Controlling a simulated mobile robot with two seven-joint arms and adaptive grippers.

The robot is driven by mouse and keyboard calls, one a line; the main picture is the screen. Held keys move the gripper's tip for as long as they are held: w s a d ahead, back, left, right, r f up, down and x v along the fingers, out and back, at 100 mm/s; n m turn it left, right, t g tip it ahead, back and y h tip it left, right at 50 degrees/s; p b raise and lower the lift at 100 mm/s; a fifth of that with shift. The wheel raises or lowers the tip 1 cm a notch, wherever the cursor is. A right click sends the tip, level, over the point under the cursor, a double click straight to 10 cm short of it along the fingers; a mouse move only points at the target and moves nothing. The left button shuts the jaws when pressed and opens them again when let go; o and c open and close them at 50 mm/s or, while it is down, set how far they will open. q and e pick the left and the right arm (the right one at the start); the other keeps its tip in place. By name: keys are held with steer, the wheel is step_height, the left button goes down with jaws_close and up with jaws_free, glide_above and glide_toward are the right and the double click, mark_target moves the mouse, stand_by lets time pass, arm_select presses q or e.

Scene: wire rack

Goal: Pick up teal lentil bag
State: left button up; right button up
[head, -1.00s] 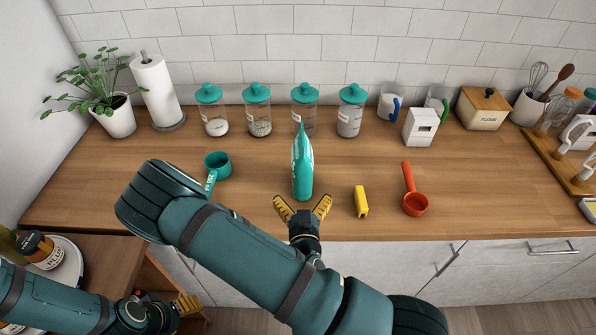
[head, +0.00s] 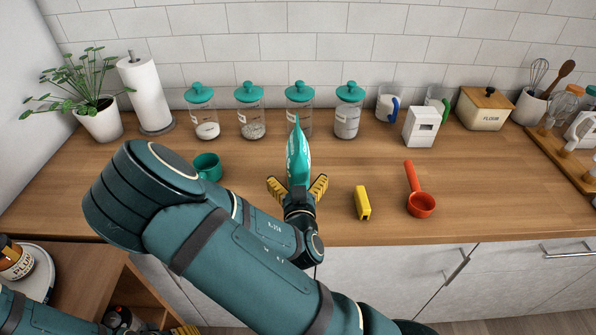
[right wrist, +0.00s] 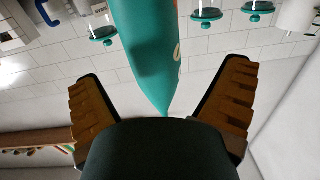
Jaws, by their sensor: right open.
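The teal lentil bag (head: 298,155) stands upright on the wooden counter in the head view, tapering to a point at its top. My right gripper (head: 297,188) is open, with one yellow finger on each side of the bag's lower part. In the right wrist view, the bag (right wrist: 148,55) hangs between the two spread fingers of the gripper (right wrist: 162,100), with a visible gap on both sides. The bag's lower part is hidden behind the gripper in the head view. My left gripper (head: 183,331) barely shows at the bottom edge, and its jaws are cut off.
A teal cup (head: 207,165) is on the left, partly behind my arm. Several teal-lidded jars, including one directly behind the bag (head: 300,92), line the wall. A white box (head: 421,127) stands at back right.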

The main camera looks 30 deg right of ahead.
steer(key=shift+w+d+f+b, duration=0.15)
steer(key=shift+w+d+b, duration=0.1)
steer(key=shift+b, duration=0.15)
steer(key=x, duration=0.3)
steer(key=shift+d, duration=0.2)
steer(key=shift+w+d, duration=0.3)
steer(key=shift+w, duration=0.2)
steer(key=c, duration=1.4)
